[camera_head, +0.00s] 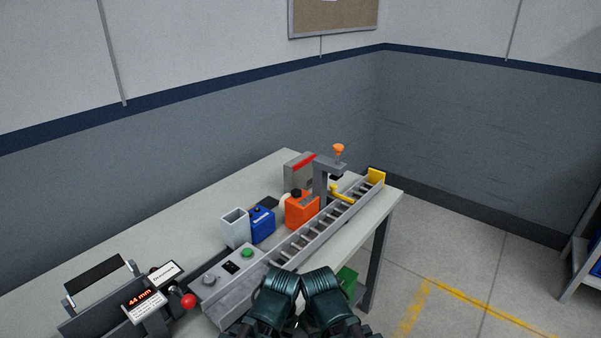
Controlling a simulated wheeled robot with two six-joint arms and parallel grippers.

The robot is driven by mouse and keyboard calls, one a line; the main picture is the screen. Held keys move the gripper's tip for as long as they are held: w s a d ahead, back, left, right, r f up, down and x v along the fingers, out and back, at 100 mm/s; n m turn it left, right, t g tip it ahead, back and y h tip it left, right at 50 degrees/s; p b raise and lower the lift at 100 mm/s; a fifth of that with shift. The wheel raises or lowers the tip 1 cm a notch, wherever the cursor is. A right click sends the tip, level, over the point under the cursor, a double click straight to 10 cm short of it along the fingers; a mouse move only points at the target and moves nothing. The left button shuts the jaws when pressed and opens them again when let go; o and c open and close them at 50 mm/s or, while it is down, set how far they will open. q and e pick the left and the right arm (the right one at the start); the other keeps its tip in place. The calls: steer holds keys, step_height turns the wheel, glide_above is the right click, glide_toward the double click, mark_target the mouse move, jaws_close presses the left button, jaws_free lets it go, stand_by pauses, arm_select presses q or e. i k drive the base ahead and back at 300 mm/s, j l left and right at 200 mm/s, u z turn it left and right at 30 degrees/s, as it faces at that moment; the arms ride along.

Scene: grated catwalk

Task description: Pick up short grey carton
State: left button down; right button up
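A small light grey carton (235,229), open at the top, stands upright on the table behind the roller conveyor, touching or very close to a blue jug (262,224) on its right. A larger grey box (299,170) with a red stripe on top stands farther back; I cannot tell for certain which of the two is the named carton. My two dark arms show at the bottom middle, in front of the conveyor. Their gripper fingers cannot be made out. Nothing of mine touches either grey object.
The roller conveyor (314,236) runs along the table front to a yellow end stop (376,176). An orange jug (301,209) stands beside a grey post with an orange knob (338,148). A device with a red ball (188,301) is at left. The table's back left (190,215) is clear.

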mark_target(302, 178)
steer(key=k+u, duration=0.2)
steer(key=k, duration=0.25)
steer(key=i+l+u, duration=0.15)
steer(key=l+u, duration=0.45)
steer(key=i+l+u, duration=0.1)
steer(key=l, duration=0.55)
steer(key=i+l+u, duration=0.15)
steer(key=l, duration=0.55)
steer(key=i+l+u, duration=0.1)
steer(key=l, duration=0.55)
steer(key=i+l, duration=0.1)
steer(key=l, duration=0.75)
steer(key=i+l, duration=0.1)
steer(key=l, duration=1.6)
steer(key=i+u, duration=0.05)
steer(key=i, duration=0.05)
